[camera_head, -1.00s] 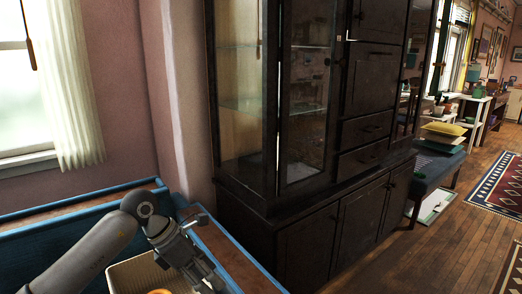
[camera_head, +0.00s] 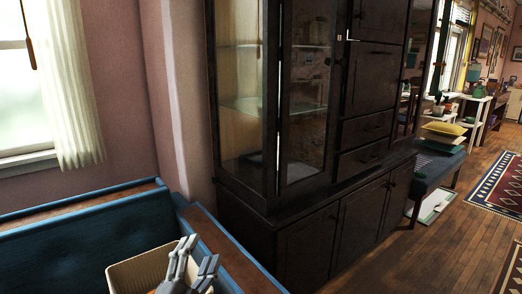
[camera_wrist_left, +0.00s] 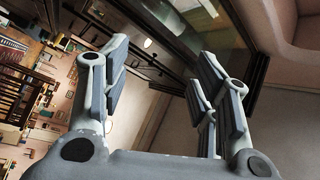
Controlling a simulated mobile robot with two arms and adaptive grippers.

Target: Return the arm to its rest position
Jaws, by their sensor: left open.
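My left gripper (camera_head: 194,262) shows at the bottom of the head view, fingers pointing up, in front of a cream basket on a blue sofa. Its fingers are apart with nothing between them. In the left wrist view the two open fingers (camera_wrist_left: 160,85) frame empty air, with the dark cabinet and the room beyond, seen at a steep tilt. The rest of my left arm is out of the head view. My right gripper is in neither view.
The cream basket (camera_head: 130,272) sits on the blue sofa (camera_head: 75,240), beside its wooden armrest (camera_head: 232,252). A dark glass-fronted cabinet (camera_head: 310,200) stands right of the sofa. A bench (camera_head: 438,168) with cushions stands farther right. The wooden floor (camera_head: 450,235) at right has open room.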

